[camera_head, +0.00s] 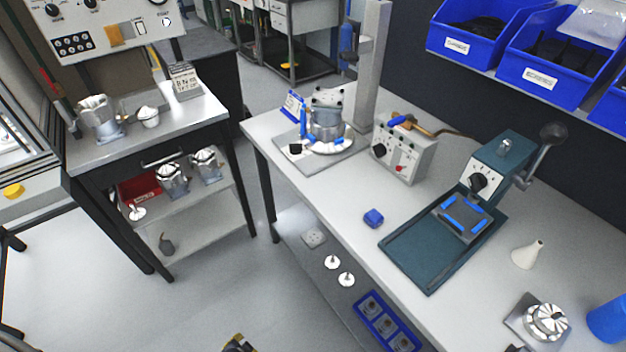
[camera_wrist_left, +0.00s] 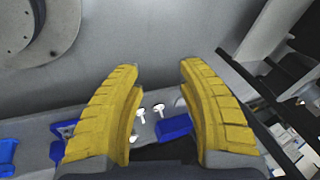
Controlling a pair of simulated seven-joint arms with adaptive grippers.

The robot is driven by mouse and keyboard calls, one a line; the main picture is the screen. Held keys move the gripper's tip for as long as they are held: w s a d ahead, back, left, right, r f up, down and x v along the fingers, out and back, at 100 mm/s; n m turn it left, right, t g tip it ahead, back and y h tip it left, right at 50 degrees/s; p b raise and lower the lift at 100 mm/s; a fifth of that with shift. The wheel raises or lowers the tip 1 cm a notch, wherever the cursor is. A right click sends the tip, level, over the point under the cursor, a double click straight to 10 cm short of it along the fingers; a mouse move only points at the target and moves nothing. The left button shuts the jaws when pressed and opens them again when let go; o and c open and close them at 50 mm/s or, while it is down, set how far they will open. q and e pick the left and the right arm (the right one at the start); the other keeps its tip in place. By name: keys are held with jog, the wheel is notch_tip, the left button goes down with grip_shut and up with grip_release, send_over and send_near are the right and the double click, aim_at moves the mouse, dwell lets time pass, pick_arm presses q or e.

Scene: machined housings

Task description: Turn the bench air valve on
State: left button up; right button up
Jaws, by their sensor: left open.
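A grey control box (camera_head: 404,153) with a dark knob and a red switch stands at the back of the right bench. On top of it is a brass-coloured fitting (camera_head: 412,125) with a blue lever (camera_head: 395,121) and a dark hose running behind. This looks like the air valve; its lever setting is too small to tell. My left gripper (camera_wrist_left: 160,75) shows two yellow fingers spread apart with nothing between them. In the head view only a small yellow and black part of it (camera_head: 238,344) shows at the bottom edge, far from the box. My right gripper is not in view.
Left of the box stands a grey column (camera_head: 370,80) beside a fixture holding a metal housing (camera_head: 327,122). Right of it is a teal press (camera_head: 495,175) with a long lever. Blue bins (camera_head: 480,25) hang above.

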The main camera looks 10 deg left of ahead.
pick_arm(q)
jog(key=w+d+r+m+t, duration=0.1)
jog(key=w+r+m+t, duration=0.1)
jog(key=w+r, duration=0.5)
jog(key=w+d+r+m+t, duration=0.1)
jog(key=w+r+t, duration=0.15)
jog(key=r, duration=0.95)
jog(key=w+d+r+m+t, duration=0.1)
jog(key=w+r+m, duration=0.1)
jog(key=w+r, duration=0.5)
jog(key=m+t+h, duration=0.6)
jog(key=m+h, duration=0.4)
jog(key=m, duration=0.9)
send_near(389, 125)
jog(key=s+a+f, duration=0.5)
jog(key=s+a, duration=0.1)
jog(key=a, duration=0.3)
jog(key=w+d+r+m+g+h, duration=0.3)
jog(key=w+r+m+g+h, duration=0.15)
jog(key=m, duration=1.05)
jog(key=shift+t, duration=0.3)
jog(key=x, duration=1.1)
jog(key=r+x, duration=0.1)
jog(key=x, duration=0.5)
jog(key=shift+w+d+r, duration=0.1)
jog(key=shift+w+d, duration=0.05)
jog(key=shift+w, duration=0.15)
jog(key=shift+c, duration=0.2)
grip_shut()
